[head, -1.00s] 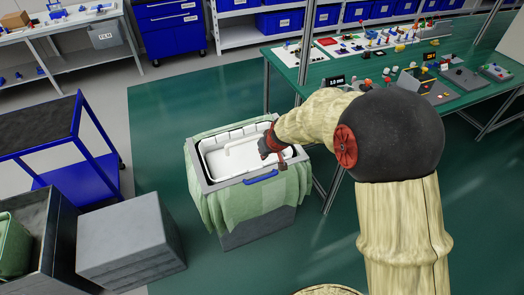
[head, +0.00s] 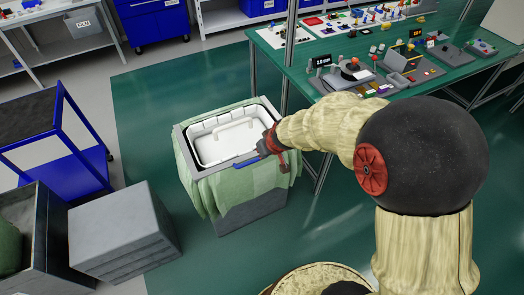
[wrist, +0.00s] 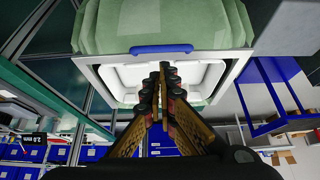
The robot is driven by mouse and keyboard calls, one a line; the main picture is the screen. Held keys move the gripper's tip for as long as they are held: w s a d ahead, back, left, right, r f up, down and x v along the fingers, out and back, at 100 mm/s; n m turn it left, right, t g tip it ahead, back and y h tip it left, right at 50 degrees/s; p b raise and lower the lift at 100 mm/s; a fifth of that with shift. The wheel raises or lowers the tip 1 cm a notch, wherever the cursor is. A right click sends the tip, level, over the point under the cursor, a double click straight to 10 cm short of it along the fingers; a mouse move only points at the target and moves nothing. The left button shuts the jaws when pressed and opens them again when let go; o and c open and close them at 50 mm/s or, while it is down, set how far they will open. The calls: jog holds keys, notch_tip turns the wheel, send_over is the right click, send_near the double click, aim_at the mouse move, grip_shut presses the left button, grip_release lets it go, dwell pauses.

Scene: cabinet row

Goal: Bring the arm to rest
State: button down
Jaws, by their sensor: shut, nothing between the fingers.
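My gripper (head: 267,148) is at the right rim of the white-lined bin in the head view, with its arm reaching in from the right. In the wrist view my gripper (wrist: 161,70) has its two fingers together with nothing between them. The bin (head: 178,150) is a grey box with a pale green cloth over its sides, a white inner tub (head: 215,150) and a blue handle (head: 247,162). The blue handle (wrist: 161,49) also shows in the wrist view, beyond the fingertips. I cannot tell whether the fingers touch the bin.
A green workbench (head: 290,62) with small parts stands behind and right of the bin. Grey stacked boxes (head: 120,228) and a blue cart (head: 60,150) are on the left. Green floor (head: 140,100) is clear between the cart and the bin.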

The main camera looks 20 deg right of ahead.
dwell(0.3)
jog(key=s+a+r+m+g, duration=0.2)
jog(key=s+g, duration=0.1)
jog(key=s, duration=0.8)
jog(key=s+d+r+t, duration=0.1)
jog(key=s+d+r, duration=0.1)
jog(key=s+r, duration=0.6)
jog(key=s+d+r+t+h, duration=0.1)
jog(key=s+d+r, duration=0.1)
jog(key=s+r, duration=0.6)
notch_tip(320, 180, up, 4)
jog(key=shift+d+r+t, duration=0.15)
jog(key=shift+t, duration=0.15)
